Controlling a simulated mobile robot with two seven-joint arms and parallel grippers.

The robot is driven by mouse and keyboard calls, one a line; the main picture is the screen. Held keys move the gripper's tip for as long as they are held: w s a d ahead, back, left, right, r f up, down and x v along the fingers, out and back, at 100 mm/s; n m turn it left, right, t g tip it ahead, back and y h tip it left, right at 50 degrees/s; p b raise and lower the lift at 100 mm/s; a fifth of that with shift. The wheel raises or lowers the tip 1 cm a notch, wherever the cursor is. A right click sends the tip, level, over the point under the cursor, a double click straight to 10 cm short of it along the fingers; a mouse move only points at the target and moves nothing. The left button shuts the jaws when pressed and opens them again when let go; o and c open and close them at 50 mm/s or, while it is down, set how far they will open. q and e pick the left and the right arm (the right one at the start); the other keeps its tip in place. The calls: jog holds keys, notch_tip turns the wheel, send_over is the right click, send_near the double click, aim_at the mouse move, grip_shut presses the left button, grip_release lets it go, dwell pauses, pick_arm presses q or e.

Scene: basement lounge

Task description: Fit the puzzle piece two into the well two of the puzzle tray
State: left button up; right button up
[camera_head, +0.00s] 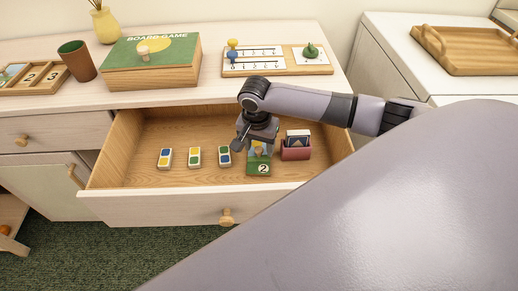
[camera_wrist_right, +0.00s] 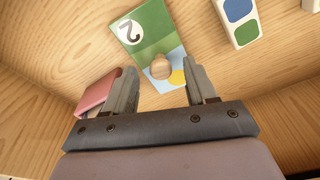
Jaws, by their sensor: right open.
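Puzzle piece two (camera_head: 260,166) is a green picture block with a white "2" disc, lying in the open drawer. Its round wooden knob shows in the right wrist view (camera_wrist_right: 160,67), with a yellow and light-blue patch beside it. My right gripper (camera_head: 246,140) is over the far part of the piece. In the right wrist view its open fingers (camera_wrist_right: 164,88) stand apart, with the knob just beyond and between their tips. They hold nothing. The puzzle tray (camera_head: 44,89), wooden with spaces marked "2" and "3", lies at the left on the cabinet top, partly cut off. My left gripper is out of view.
Several coloured dotted tiles (camera_head: 195,157) lie left of the piece in the drawer (camera_head: 130,135). A pink card holder (camera_head: 296,153) stands close at its right. A board game box (camera_head: 150,75), a brown cup (camera_head: 76,60) and a counting board (camera_head: 240,70) occupy the cabinet top.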

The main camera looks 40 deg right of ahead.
jog(key=shift+f, duration=0.25)
grip_shut()
jog(key=shift+r, duration=0.1)
